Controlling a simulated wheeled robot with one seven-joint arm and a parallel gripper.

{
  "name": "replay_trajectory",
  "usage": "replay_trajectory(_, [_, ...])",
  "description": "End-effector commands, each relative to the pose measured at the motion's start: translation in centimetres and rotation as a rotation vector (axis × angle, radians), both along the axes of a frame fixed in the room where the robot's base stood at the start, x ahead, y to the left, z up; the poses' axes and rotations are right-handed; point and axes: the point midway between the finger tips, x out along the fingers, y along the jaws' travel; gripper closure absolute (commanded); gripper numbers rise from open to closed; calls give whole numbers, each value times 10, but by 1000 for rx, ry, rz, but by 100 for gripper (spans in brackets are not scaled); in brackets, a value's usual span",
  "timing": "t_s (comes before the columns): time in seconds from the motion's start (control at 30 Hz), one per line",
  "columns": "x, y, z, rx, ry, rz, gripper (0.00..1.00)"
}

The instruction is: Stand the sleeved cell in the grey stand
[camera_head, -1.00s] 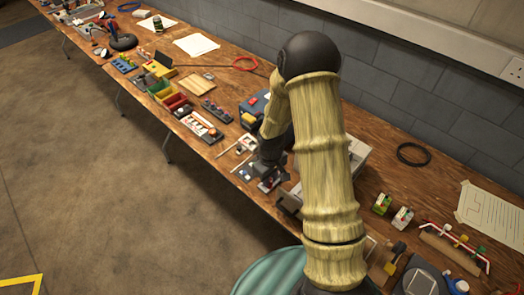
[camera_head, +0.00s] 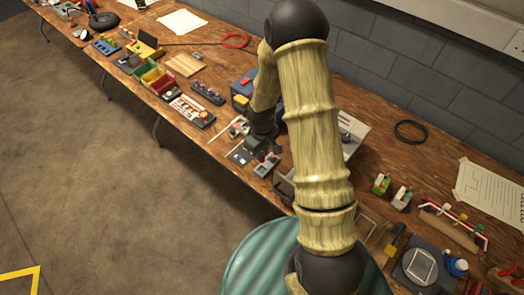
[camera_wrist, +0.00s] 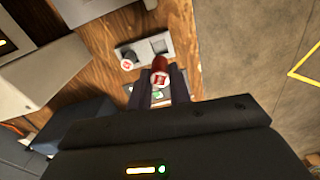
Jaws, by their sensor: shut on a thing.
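The sleeved cell (camera_wrist: 160,72) shows in the wrist view as a red cylinder with a pale, red-marked end. My gripper (camera_wrist: 162,84) is shut on it, with one dark finger on each side. The grey stand (camera_wrist: 144,49) lies just beyond the cell in the wrist view. It has a dark round spot on its right part and a pale, red-marked round piece (camera_wrist: 128,61) at its left. The cell's lower end is hidden, so I cannot tell whether it touches anything. In the head view my gripper (camera_head: 262,148) is low over the bench, partly behind my arm.
The wooden bench (camera_head: 385,160) runs along a grey block wall. A blue box (camera_head: 243,88) stands close to my gripper. Open floor (camera_head: 90,170) lies left of the bench.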

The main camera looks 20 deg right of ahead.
Motion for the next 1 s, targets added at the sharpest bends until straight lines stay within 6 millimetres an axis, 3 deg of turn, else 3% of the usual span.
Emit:
replay_trajectory(0.5, [0,1,-50,0,-1,2,100])
replay_trajectory(1.0, [0,0,-55,0,-1,2,100])
